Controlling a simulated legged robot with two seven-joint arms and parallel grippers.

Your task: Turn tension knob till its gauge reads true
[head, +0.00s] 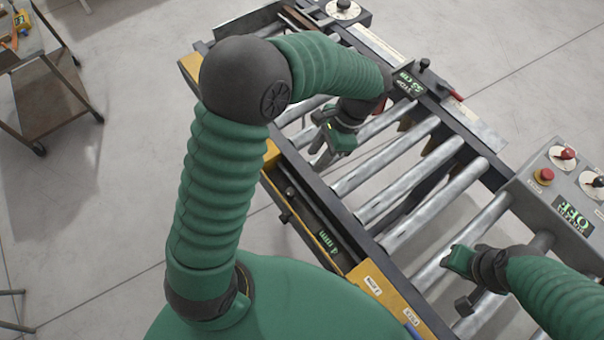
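No knob's label is legible enough to tell which is the tension knob. A black knob on a white dial (343,9) sits at the conveyor's far end. A small black knob (425,65) stands by a green-lit display (411,83) on the far rail; its digits are hard to read.
A grey control box (530,190) at right carries a red button (544,175), a red-knobbed dial (563,156), another dial (595,184) and a green display (573,214). Metal rollers (405,190) span the conveyor. A cart (45,100) stands far left; floor between is clear.

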